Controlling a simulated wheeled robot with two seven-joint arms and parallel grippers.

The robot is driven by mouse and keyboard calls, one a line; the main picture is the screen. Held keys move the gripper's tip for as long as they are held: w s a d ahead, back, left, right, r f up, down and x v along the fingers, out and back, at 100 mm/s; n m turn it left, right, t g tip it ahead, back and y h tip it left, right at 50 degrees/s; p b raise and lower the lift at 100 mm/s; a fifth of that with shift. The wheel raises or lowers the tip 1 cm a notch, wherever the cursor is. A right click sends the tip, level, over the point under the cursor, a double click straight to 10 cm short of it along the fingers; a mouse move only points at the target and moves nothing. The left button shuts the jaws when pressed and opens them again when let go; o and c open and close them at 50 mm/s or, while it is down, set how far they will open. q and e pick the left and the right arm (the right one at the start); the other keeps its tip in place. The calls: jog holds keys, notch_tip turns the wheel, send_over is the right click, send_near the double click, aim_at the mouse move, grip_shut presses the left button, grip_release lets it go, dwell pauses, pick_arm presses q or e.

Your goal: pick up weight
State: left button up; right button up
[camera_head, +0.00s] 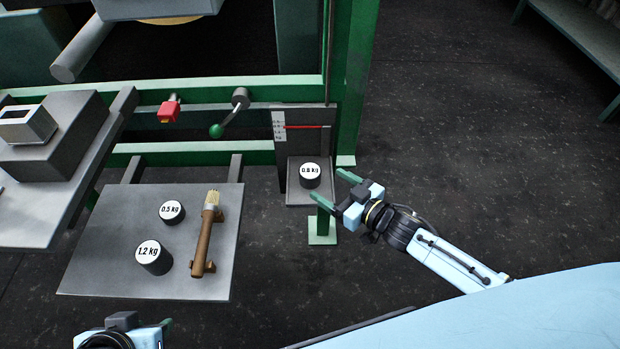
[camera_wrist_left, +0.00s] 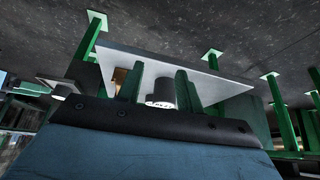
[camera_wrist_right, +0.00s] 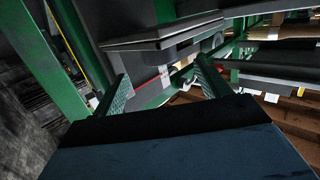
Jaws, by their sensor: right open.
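The black 0.8 kg weight (camera_head: 310,179) with a white top stands upright on a small grey platform (camera_head: 296,197) by the green frame. My right gripper (camera_head: 333,186) is open and empty, its fingertips just to the right of this weight and apart from it. The 0.5 kg weight (camera_head: 172,216) and the 1.2 kg weight (camera_head: 154,262) stand on a grey plate (camera_head: 105,278) at the left. My left gripper is mostly cut off at the bottom of the head view. In the left wrist view its fingers (camera_wrist_left: 158,82) are apart, with a white-faced weight (camera_wrist_left: 161,94) beyond them.
A brush (camera_head: 205,240) with a wooden handle lies on the plate beside the weights. A lever with a green knob (camera_head: 216,131) and a red piece (camera_head: 168,111) stick out from the frame (camera_head: 360,70).

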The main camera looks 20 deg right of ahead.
aim_at(318, 178)
jog(key=b+x, duration=0.1)
jog(key=x, duration=0.3)
jog(key=shift+f, duration=0.15)
jog(key=shift+w+a+b, duration=0.15)
jog(key=shift+w+b, duration=0.15)
jog(key=b+x, duration=0.2)
jog(key=x, duration=0.2)
jog(key=shift+w+a+f+b, duration=0.1)
jog(key=shift+w+f+b, duration=0.1)
jog(key=shift+b, duration=0.1)
jog(key=shift+w+a, duration=0.1)
jog(key=shift+w, duration=0.1)
pick_arm(q)
jog(key=w+d+r+t+h, duration=0.2)
jog(key=w+d+r+t, duration=0.1)
jog(key=w+r+t, duration=0.2)
jog(key=w+d+r+t+h, duration=0.2)
jog(key=w+d+r+t, duration=0.1)
jog(key=w+r+t, duration=0.2)
notch_tip(318, 178, up, 4)
jog(key=shift+w+r+m+t, duration=0.2)
jog(key=shift+w+m+t, duration=0.15)
jog(key=shift+t, duration=0.75)
jog(key=shift+d, duration=0.1)
pick_arm(e)
jog(key=shift+c, duration=0.3)
jog(key=c, duration=1.4)
jog(key=shift+r, duration=0.2)
grip_shut()
